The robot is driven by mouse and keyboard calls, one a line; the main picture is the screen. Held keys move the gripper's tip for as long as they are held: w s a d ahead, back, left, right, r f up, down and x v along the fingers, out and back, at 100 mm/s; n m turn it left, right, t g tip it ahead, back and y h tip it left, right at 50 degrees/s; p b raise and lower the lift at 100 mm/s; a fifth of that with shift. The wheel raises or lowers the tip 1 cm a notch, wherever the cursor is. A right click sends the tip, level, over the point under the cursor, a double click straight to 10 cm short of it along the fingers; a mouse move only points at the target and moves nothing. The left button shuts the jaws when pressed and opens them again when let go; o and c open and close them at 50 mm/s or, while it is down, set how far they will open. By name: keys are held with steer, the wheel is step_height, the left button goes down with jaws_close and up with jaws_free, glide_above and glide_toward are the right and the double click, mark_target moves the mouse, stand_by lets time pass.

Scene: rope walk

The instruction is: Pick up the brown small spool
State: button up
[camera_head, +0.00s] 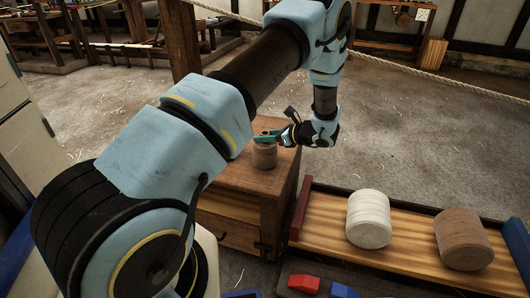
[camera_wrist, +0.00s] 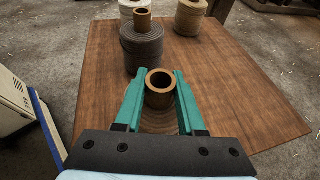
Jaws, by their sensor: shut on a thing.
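The brown small spool (camera_head: 264,157) stands upright on the top of a wooden cabinet (camera_head: 237,174). In the wrist view its tan hollow core (camera_wrist: 160,79) points up, with the brown wound body (camera_wrist: 158,121) below it. My gripper (camera_head: 267,137) comes in from the right above the spool. Its teal fingers stand on both sides of the core, closed on it, as the wrist view of my gripper (camera_wrist: 161,76) shows. The spool's underside is hidden, so I cannot tell whether it still touches the cabinet top.
A low wooden tray (camera_head: 326,213) holds a white roll (camera_head: 368,219) and a larger brown roll (camera_head: 463,239). The right cabinet top is clear.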

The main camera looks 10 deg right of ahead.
jaws_close()
stand_by(0.8)
